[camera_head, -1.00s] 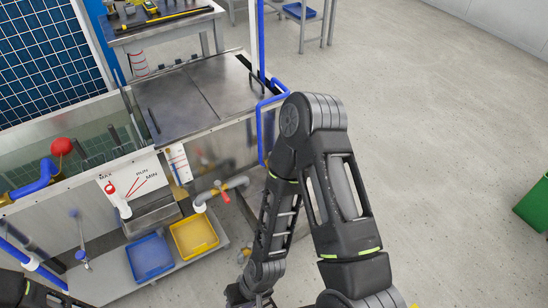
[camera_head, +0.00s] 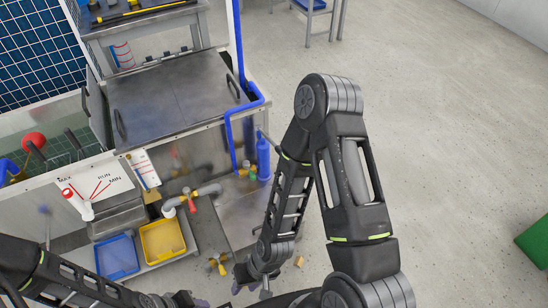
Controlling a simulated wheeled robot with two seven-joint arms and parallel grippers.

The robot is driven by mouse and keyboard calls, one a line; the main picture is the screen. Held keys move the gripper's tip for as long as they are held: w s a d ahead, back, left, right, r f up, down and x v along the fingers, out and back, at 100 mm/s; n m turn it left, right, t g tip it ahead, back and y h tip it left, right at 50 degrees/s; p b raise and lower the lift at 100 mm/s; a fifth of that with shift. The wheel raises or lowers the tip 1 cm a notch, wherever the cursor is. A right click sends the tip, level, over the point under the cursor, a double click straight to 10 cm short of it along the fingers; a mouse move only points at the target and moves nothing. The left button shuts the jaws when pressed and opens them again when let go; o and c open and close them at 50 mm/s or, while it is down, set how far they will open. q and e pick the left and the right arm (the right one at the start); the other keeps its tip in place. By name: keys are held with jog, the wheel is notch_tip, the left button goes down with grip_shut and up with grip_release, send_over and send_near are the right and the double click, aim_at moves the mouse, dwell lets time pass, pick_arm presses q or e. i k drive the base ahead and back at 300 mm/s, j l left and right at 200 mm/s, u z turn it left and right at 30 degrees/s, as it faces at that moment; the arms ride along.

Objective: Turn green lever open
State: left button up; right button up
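A small green part (camera_head: 253,176), too small to make out as a lever, shows beside the foot of a blue cylinder (camera_head: 263,157) at the right end of the bench. My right gripper (camera_head: 242,280) is low in the middle of the head view, below and apart from that green part. Its fingers are small and dark, so their opening is unclear. My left gripper (camera_head: 190,299) is at the bottom edge, mostly cut off. I see nothing held in either one.
A grey pipe with a red-handled valve (camera_head: 192,203) and a yellow-handled valve (camera_head: 218,262) are left of my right arm. A blue tray (camera_head: 117,257) and a yellow tray (camera_head: 163,240) sit on the low shelf. A blue pipe (camera_head: 230,130) runs down the bench's right end.

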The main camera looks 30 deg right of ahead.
aim_at(245, 163)
jog(key=i+l+u, duration=0.1)
jog(key=l, duration=1.6)
jog(key=l+u, duration=0.1)
jog(key=l, duration=1.65)
jog(key=i+l, duration=0.1)
jog(key=i+j, duration=0.25)
jog(key=i, duration=0.1)
